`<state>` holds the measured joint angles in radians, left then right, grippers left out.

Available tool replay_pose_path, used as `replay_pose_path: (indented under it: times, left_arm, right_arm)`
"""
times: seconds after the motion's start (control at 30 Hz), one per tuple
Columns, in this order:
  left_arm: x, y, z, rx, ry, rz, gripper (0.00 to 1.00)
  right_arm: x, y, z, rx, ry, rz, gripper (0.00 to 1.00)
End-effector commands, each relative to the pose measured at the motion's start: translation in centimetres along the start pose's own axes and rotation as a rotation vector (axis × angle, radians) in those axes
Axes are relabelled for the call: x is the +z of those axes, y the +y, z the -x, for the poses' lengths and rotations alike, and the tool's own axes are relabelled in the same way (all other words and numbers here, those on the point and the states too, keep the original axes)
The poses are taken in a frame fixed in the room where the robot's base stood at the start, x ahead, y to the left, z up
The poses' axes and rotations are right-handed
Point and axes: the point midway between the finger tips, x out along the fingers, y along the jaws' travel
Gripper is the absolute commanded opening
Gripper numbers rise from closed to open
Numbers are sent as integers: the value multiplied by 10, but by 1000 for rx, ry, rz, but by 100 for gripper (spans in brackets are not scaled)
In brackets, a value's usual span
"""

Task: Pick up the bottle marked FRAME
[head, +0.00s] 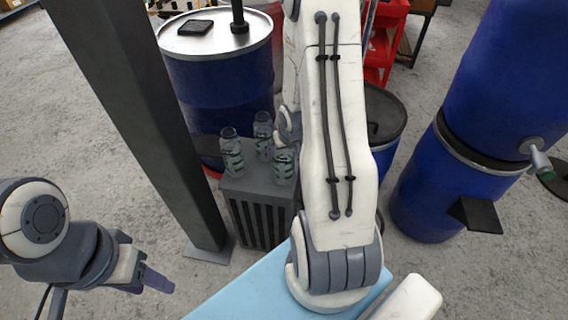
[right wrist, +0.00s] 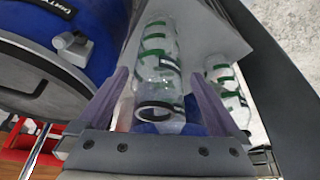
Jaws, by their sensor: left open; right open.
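Three clear bottles with dark green lettering stand on a grey slatted crate (head: 245,187) in the head view: a left one (head: 231,155), a back one (head: 263,138) and a right one (head: 284,168). I cannot read which is marked FRAME. My right gripper (right wrist: 160,76) is open in the right wrist view, with one bottle (right wrist: 157,58) showing between its fingers; contact cannot be told. A second bottle (right wrist: 229,92) is beyond the right finger. In the head view my right arm largely hides that gripper. My left gripper (head: 157,281) is open and empty, away at lower left.
A blue drum (head: 220,85) stands behind the crate, with a dark flat object (head: 195,28) on its lid. A dark post (head: 150,120) rises left of the crate. Blue drums (head: 435,185) stand at right. Grey floor (head: 65,130) is free at left.

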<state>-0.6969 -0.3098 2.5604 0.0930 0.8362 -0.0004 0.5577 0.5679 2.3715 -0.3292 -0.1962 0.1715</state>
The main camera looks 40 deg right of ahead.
Motion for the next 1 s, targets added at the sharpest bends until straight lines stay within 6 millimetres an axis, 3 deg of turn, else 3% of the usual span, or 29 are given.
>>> replay_pose_path:
  times: [0.3,0.63,0.67,0.8,0.83,1.0]
  left_arm:
    - [1,-1,-14,0,1,0,50]
    - [1,-1,-14,0,1,0,50]
    - [1,-1,-14,0,1,0,50]
    - [1,-1,-14,0,1,0,50]
    - [1,-1,-14,0,1,0,50]
    - [1,-1,-14,0,1,0,50]
  right_arm:
    - [-1,3,-44,0,-1,0,100]
    - [-2,3,-50,0,0,1,100]
    - [-2,3,-50,0,0,1,92]
    - [-2,3,-50,0,0,1,39]
    - [-2,3,-50,0,0,1,29]
    - [-2,3,-50,0,0,1,29]
